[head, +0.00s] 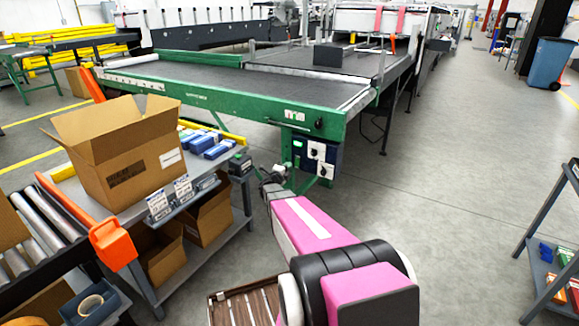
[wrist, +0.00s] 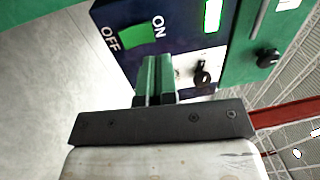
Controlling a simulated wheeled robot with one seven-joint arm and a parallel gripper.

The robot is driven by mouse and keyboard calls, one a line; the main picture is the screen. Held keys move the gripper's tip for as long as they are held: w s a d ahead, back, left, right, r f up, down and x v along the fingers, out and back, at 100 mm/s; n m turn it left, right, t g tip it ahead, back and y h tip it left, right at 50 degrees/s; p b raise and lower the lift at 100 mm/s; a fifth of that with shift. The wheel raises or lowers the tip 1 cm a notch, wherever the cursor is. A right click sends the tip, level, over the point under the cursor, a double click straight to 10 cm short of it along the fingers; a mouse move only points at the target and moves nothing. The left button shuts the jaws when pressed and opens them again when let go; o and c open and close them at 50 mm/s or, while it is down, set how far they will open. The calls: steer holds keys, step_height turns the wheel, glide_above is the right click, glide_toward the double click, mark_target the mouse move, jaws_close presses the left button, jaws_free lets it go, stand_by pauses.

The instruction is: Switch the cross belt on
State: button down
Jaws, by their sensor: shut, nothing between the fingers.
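A dark blue control box (head: 333,157) is mounted under the near end of the green-framed cross belt (head: 230,87). In the wrist view, the box (wrist: 112,14) carries a green rocker switch (wrist: 139,34) between the words OFF and ON. The view is turned, so ON is at the picture's right. My gripper (wrist: 156,64) is shut and empty, its fingertips just below the rocker in the picture. I cannot tell whether they touch the box. In the head view my gripper (head: 267,175) is small beside the box, and the rocker is not clear.
A bright green lit display (wrist: 212,15) and a black knob (wrist: 203,77) are right of the rocker. An open carton (head: 130,165) stands on the left bench. A grey-framed shelf (head: 545,235) is at right. The floor between is clear.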

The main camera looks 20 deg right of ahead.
steer(key=s+a+r, duration=0.1)
steer(key=s+a, duration=0.4)
steer(key=a, duration=0.1)
steer(key=shift+w+a, duration=0.1)
stand_by(0.3)
